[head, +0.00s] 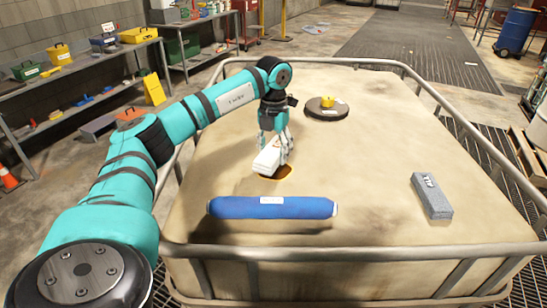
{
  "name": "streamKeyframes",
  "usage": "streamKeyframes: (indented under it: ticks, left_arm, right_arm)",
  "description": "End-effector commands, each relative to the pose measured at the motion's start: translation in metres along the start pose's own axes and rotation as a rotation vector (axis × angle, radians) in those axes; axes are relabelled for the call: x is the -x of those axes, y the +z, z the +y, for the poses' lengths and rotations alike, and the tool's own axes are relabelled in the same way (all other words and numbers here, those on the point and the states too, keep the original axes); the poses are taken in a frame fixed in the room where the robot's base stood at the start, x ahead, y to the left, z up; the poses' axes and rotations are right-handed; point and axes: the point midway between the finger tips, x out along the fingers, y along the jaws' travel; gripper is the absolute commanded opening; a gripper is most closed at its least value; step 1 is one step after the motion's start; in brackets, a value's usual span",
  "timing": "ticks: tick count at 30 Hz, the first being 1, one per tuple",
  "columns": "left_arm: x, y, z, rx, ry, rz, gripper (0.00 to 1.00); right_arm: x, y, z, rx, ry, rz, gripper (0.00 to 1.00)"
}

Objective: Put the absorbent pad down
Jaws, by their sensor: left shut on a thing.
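My left gripper (279,145) is over the middle of a tan tank top (370,150), pointing down. It is shut on a white block-like thing with a small label, which looks like the absorbent pad (266,162). My right gripper is not in view.
A grey block (432,196) lies at the right. A dark round lid with a yellow knob (327,103) lies behind. A metal rail (360,251) surrounds the top. The middle right is clear.

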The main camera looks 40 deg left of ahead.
Motion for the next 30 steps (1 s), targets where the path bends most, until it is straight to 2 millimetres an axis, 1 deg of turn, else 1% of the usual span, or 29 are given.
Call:
streamKeyframes:
  ticks: [2,6,10,14,20,21,25,26,30]
  left_arm:
    - [-0.008,-0.001,0.001,0.000,0.002,0.004,0.25]
    - [-0.028,-0.001,0.000,0.000,0.002,0.004,0.25]
    - [-0.038,0.000,0.000,0.000,0.001,0.000,0.25]
    - [-0.039,0.000,0.000,0.000,0.001,-0.001,0.25]
    - [-0.043,0.000,0.000,0.000,0.001,0.000,0.25]
    - [-0.042,0.000,0.000,0.000,0.001,0.000,0.56]
    - [-0.041,0.000,0.000,0.000,0.001,0.000,0.73]
    - [-0.041,0.000,0.000,0.000,0.001,0.000,0.75]
    - [-0.041,0.000,0.000,0.000,0.001,0.000,0.75]
  right_arm:
    - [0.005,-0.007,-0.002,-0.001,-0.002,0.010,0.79]
    - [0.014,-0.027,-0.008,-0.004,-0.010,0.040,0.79]
    - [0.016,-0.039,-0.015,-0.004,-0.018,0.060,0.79]
    - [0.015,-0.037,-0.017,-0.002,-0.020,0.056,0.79]
    - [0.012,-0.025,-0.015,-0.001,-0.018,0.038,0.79]
    - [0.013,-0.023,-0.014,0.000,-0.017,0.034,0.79]
    - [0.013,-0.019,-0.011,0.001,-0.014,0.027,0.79]
    - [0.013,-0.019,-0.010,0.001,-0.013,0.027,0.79]
    - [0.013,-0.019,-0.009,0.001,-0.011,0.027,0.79]
